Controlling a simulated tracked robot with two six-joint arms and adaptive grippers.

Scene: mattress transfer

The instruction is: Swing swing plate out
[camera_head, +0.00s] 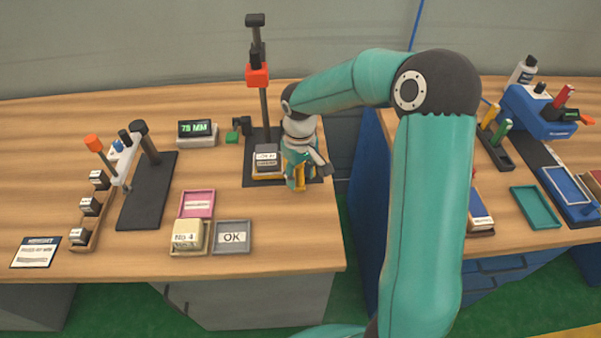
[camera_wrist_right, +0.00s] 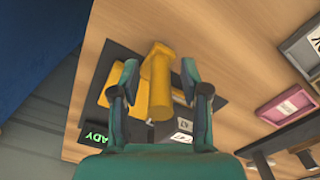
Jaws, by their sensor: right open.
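The black base (camera_head: 248,176) of a post stand with a red block (camera_head: 257,75) sits at the table's right part. My right gripper (camera_head: 298,172) points down over its right side. In the wrist view a yellow handle (camera_wrist_right: 159,84) stands between the open fingers of my right gripper (camera_wrist_right: 159,68), with a gap at each side. Flat yellow parts (camera_wrist_right: 105,97) lie beside and below it, over the black base (camera_wrist_right: 118,60); they appear to be the swing plate, largely hidden. In the head view only a little yellow (camera_head: 300,184) shows under the gripper. My left gripper is not in view.
A labelled block (camera_head: 267,160) sits on the base left of my gripper. A 78 MM display (camera_head: 197,133), pink tray (camera_head: 196,204), NO 4 block (camera_head: 187,236) and grey OK tray (camera_head: 233,236) stand further left. Table right of the base is narrow; a second table (camera_head: 505,212) lies beyond a gap.

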